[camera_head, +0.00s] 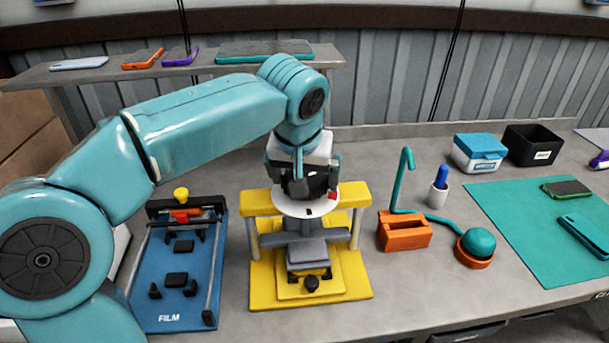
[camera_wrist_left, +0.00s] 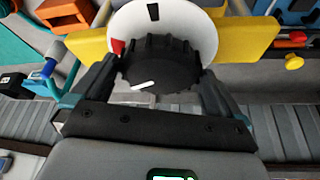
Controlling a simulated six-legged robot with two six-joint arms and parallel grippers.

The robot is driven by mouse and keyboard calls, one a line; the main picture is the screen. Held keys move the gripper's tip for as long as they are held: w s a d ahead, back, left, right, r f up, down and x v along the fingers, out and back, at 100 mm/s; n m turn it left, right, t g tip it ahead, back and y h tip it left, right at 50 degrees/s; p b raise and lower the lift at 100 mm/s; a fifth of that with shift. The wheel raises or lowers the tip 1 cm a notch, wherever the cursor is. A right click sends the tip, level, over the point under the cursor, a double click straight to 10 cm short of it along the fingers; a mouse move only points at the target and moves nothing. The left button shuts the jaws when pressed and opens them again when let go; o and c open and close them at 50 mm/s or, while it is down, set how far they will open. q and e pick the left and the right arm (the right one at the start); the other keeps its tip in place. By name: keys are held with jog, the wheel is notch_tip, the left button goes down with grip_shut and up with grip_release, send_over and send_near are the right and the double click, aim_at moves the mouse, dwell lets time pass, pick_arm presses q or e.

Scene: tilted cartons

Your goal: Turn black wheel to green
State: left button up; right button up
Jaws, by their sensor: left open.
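The black wheel (camera_wrist_left: 160,65) is a ribbed knob with a white pointer line on its near-left part in the wrist view. It sits on a white round dial (camera_wrist_left: 195,25) with a red mark at the left and a black mark at the top; no green mark shows. In the head view the dial (camera_head: 290,208) sits on top of a yellow press-like stand (camera_head: 257,275). My left gripper (camera_head: 308,188) is over the wheel, its fingers open on either side of it; firm contact cannot be told. My right gripper is not in view.
A blue film fixture (camera_head: 165,285) stands left of the stand. An orange block (camera_head: 403,232) with a teal hook, an orange cup with a teal ball (camera_head: 478,243) and a green mat (camera_head: 520,215) are to the right. A shelf with phones (camera_head: 180,57) is behind.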

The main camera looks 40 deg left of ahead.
pick_arm(q)
jog(key=c, duration=0.8)
jog(key=shift+o, duration=0.2)
jog(key=shift+m+h, duration=0.4)
jog(key=shift+m, duration=0.5)
jog(key=o, duration=0.8)
jog(key=shift+c, duration=0.2)
jog(key=shift+r, duration=0.1)
jog(key=p+v, duration=0.3)
jog(key=v, duration=1.3)
jog(key=shift+s, duration=0.25)
